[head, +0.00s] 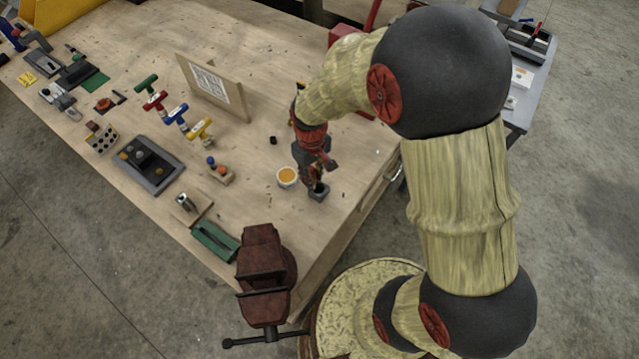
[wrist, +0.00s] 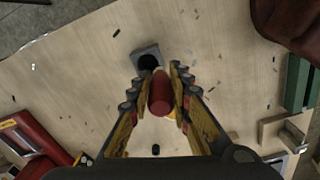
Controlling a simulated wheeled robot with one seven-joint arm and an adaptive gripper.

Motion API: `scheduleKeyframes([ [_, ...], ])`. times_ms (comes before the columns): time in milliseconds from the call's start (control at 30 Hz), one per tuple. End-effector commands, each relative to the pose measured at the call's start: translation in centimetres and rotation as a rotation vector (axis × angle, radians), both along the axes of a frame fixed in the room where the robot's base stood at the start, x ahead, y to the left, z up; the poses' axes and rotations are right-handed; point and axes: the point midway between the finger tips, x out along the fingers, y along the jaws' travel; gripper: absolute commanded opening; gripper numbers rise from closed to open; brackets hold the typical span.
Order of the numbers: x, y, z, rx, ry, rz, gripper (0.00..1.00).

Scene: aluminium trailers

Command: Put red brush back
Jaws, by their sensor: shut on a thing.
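The red brush (wrist: 159,92) shows in the wrist view as a red cylinder between the fingers of my gripper (wrist: 160,72). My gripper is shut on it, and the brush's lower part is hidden. A grey block with a dark round hole (wrist: 148,58) is on the table just beyond the fingertips. In the head view my gripper (head: 318,172) is low over the table, and the grey block (head: 319,193) shows just below it. I cannot tell whether the brush touches the block. The brush is hard to make out from the gripper in the head view.
A small white bowl with orange contents (head: 287,177) stands close to the left of my gripper. A brown vise (head: 262,270) is at the near table corner. An upright board with a label (head: 212,88) stands farther back. T-handled tools (head: 178,114) and a grey tray (head: 146,164) lie left.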

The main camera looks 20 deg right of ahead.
Motion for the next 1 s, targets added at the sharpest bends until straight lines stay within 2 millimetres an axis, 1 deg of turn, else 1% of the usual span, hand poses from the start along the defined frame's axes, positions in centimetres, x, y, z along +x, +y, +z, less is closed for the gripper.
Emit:
scheduleKeyframes([
  [33, 0.0, -0.6, -0.8, 0.0, 0.001, -0.003, 0.0],
  [100, 0.2, -1.0, -1.3, 0.0, 0.0, -0.002, 0.0],
  [267, 0.3, -1.5, -1.9, 0.0, -0.001, -0.001, 0.0],
  [367, 0.3, -2.2, -2.7, 0.0, 0.0, -0.002, 0.0],
  [500, 0.3, -2.2, -4.9, 0.0, 0.002, 0.0, 0.0],
  [600, 0.3, -2.2, -5.7, 0.0, 0.0, 0.0, 0.0],
  [833, 0.4, -2.2, -5.7, 0.0, -0.001, 0.0, 0.0],
  [967, 0.3, -2.2, -6.0, 0.0, -0.001, 0.0, 0.0],
  [1000, 0.3, -2.1, -6.0, 0.0, -0.001, 0.0, 0.22],
])
